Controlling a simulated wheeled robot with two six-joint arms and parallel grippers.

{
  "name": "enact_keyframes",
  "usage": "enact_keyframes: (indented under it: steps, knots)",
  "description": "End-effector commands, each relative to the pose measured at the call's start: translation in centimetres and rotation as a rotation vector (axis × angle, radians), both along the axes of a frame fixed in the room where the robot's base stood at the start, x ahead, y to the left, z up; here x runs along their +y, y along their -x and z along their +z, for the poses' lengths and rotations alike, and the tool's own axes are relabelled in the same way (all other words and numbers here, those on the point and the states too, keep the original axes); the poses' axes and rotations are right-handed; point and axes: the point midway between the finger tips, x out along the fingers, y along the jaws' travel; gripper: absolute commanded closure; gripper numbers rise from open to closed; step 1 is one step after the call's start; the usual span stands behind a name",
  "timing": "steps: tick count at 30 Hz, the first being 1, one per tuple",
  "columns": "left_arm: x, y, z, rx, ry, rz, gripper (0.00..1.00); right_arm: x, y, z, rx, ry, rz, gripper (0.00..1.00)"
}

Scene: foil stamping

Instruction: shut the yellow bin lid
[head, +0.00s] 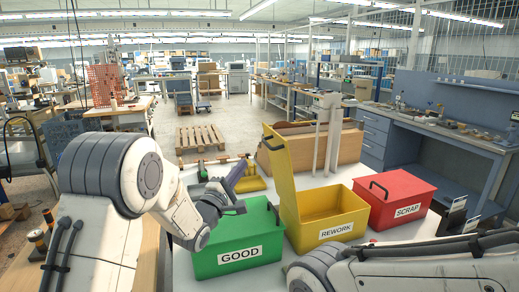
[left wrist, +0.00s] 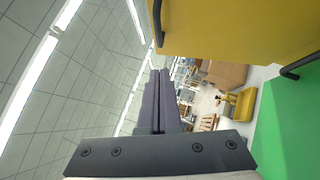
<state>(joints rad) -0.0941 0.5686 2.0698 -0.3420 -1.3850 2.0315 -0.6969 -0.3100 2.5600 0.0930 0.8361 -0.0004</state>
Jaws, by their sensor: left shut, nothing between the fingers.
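The yellow bin (head: 323,205), labelled REWORK, stands open in the middle of the row. Its yellow lid (head: 287,170) stands raised at the bin's left side, with a dark handle (head: 272,143) near its top. My left gripper (head: 240,168) is shut and empty, left of the raised lid and above the green bin. In the left wrist view its fingers (left wrist: 158,74) point past the yellow lid (left wrist: 235,28), which fills the upper right. The lid handle (left wrist: 157,22) shows just beyond the fingertips; I see no contact. My right gripper is out of view.
The shut green GOOD bin (head: 238,232) is left of the yellow bin. The shut red SCRAP bin (head: 399,192) is to its right. My right arm crosses the bottom right. A small yellow object (head: 250,184) and a brown board (head: 318,150) stand behind the bins.

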Motion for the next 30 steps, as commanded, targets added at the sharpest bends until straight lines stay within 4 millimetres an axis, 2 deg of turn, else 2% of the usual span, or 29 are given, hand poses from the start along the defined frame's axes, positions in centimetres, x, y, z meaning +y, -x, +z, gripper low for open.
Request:
enact_keyframes:
  steps: [1, 6, 9, 15, 30]
  knots:
    - [-0.6, -1.0, 0.7, -0.001, 0.000, -0.002, 1.00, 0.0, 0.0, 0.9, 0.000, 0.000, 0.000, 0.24]
    - [-2.0, -4.0, 1.6, 0.000, -0.001, -0.001, 1.00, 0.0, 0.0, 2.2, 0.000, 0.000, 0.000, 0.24]
    - [-3.6, -4.2, 2.3, 0.002, 0.001, -0.003, 1.00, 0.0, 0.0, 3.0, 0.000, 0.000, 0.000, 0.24]
    - [-5.1, -4.7, 2.8, 0.002, -0.001, -0.001, 1.00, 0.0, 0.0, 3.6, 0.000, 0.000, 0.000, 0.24]
    - [-5.4, -5.0, 2.9, 0.002, -0.006, 0.001, 1.00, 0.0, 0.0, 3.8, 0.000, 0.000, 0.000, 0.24]
